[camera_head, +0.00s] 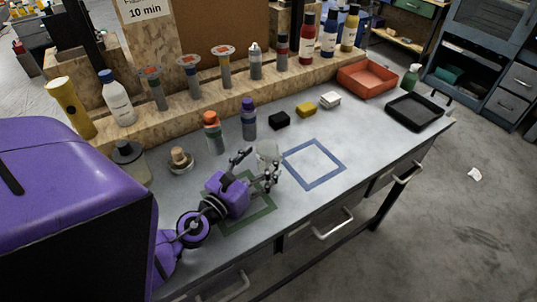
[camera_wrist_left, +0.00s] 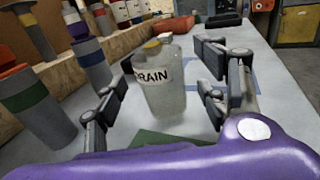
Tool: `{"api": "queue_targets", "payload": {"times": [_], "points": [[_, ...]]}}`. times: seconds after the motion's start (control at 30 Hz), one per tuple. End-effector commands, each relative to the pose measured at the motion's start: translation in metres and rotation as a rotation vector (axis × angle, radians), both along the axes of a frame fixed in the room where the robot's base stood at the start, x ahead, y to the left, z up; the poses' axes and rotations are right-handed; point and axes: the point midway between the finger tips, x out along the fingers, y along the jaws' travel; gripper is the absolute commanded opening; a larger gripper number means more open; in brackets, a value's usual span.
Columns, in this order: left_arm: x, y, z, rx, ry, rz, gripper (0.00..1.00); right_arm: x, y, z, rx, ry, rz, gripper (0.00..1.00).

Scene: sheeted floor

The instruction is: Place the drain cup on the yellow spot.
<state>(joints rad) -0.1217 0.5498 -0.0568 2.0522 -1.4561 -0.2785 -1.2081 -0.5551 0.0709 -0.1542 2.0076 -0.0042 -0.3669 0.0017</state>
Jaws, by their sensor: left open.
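The drain cup (camera_wrist_left: 163,90) is a translucent cup with a white DRAIN label, upright in the left wrist view. In the head view it shows as a pale cup (camera_head: 268,151) beside the fingers. My left gripper (camera_head: 258,169) is open, with one finger on each side of the cup; the wrist view shows gaps between the fingers (camera_wrist_left: 160,95) and the cup. I see no yellow spot on the bench; a blue square outline (camera_head: 342,161) and a green square outline (camera_head: 262,212) are marked there. My right gripper is not in view.
Orange-capped (camera_head: 212,132) and purple-capped (camera_head: 248,119) bottles stand behind the gripper. Black (camera_head: 280,121), yellow (camera_head: 306,110) and white (camera_head: 330,100) blocks lie farther back. A red tray (camera_head: 367,80) and a black tray (camera_head: 414,111) sit at right. The blue outline's inside is clear.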

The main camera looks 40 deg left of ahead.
Motion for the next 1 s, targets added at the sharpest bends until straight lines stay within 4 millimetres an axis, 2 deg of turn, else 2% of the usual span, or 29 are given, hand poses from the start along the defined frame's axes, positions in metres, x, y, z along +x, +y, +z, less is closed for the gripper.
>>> {"api": "queue_targets", "payload": {"times": [0.03,0.2,0.5,0.9,1.0], "points": [[0.012,0.000,0.008,0.000,-0.010,0.000,0.66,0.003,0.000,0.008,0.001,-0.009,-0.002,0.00],[0.032,0.000,0.005,0.000,-0.006,-0.001,0.66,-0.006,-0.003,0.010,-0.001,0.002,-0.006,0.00],[0.035,0.000,0.001,0.000,-0.001,-0.001,0.65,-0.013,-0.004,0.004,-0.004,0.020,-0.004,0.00],[0.035,0.000,0.002,0.000,-0.003,0.000,0.13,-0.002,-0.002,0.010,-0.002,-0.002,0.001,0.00],[0.035,0.000,0.002,0.000,-0.003,0.000,0.13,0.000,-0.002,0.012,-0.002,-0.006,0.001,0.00]]}}
